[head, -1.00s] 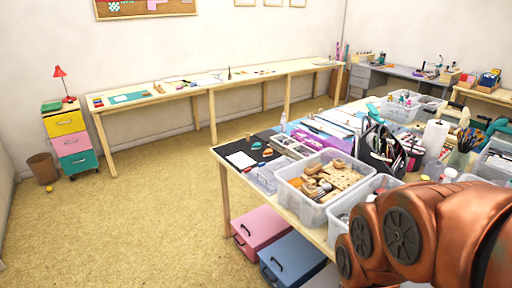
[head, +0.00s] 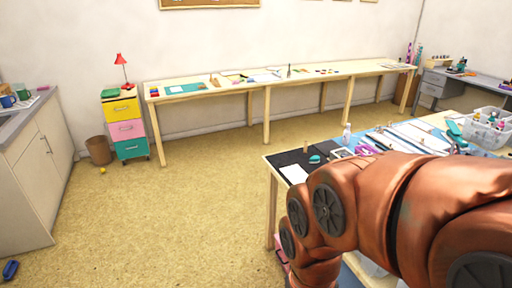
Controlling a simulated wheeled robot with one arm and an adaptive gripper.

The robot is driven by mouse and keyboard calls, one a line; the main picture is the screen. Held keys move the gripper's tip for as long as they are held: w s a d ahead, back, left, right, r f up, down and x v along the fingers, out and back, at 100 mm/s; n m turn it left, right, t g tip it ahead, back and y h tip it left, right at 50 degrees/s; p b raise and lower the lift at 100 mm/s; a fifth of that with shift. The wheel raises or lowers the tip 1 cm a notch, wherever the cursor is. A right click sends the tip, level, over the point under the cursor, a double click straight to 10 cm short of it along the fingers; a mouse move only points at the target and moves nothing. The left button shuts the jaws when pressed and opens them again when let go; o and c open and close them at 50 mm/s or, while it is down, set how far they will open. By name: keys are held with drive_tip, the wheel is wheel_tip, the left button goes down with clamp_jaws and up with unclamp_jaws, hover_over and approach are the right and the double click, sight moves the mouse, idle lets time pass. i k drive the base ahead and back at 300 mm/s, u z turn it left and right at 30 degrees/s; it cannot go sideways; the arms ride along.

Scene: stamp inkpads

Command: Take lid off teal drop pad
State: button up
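A small teal drop-shaped object (head: 314,159), likely the teal drop pad, lies on the black mat (head: 288,159) at the left end of the near work table. It is too small to make out its lid. My orange arm crosses the right and lower middle of the head view and hides much of this table. My gripper is not in view, so I cannot see whether it is open or holds anything.
A long table (head: 230,88) runs along the back wall. A white cabinet (head: 40,175) stands at left. The carpet (head: 180,215) between is mostly clear.

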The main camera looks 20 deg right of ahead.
sight(315, 158)
drive_tip(key=u, duration=0.25)
drive_tip(key=i, duration=1.7)
drive_tip(key=z, duration=0.8)
drive_tip(key=i, duration=0.9)
drive_tip(key=z, duration=0.45)
